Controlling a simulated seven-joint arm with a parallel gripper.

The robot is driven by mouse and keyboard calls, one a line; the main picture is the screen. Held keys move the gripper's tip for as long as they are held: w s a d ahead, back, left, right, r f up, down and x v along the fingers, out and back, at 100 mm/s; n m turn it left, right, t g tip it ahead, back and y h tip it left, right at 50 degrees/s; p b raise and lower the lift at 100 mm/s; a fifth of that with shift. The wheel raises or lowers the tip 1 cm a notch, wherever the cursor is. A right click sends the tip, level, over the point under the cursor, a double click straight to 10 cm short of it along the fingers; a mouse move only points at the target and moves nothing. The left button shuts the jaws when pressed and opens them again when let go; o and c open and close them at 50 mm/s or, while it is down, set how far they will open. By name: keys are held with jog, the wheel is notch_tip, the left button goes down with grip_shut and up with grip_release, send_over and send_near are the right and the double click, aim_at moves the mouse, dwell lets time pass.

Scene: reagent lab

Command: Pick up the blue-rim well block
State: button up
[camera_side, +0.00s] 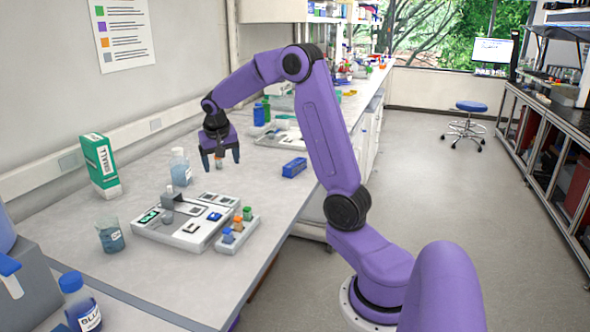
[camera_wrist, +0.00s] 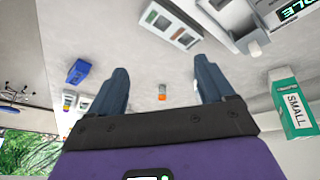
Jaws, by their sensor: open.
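A small blue-edged square piece (camera_side: 214,216) lies on the white tray (camera_side: 170,236) at the front in the side view. A dark blue rectangular block (camera_side: 294,167) lies on the bench to the right of my gripper. It also shows at the left of the wrist view (camera_wrist: 77,71). I cannot tell for sure which one is the well block. My gripper (camera_side: 220,160) is open and empty, pointing down above the bench, apart from both. The wrist view shows its two fingers spread (camera_wrist: 162,88). A small orange-topped item (camera_wrist: 162,93) appears between the fingers, apparently lower down.
A clear bottle (camera_side: 180,168) stands left of my gripper, near a green-and-white box (camera_side: 102,165). A beaker (camera_side: 110,236) and a rack of coloured-cap vials (camera_side: 238,238) flank the tray. Bare bench lies between my gripper and the blue block.

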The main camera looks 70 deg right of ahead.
jog(key=s+d+m+g+h, duration=0.15)
jog(key=d+m, duration=0.35)
jog(key=d, duration=1)
jog(key=m+h, duration=0.1)
jog(key=m, duration=0.3)
send_near(295, 163)
jog(key=shift+g, duration=0.45)
jog(key=x, duration=0.2)
jog(key=w+x, duration=0.1)
jog(key=x, duration=0.1)
jog(key=shift+a, duration=0.1)
jog(key=shift+x, duration=3.3)
jog(key=shift+s, duration=0.2)
jog(key=c, duration=1.3)
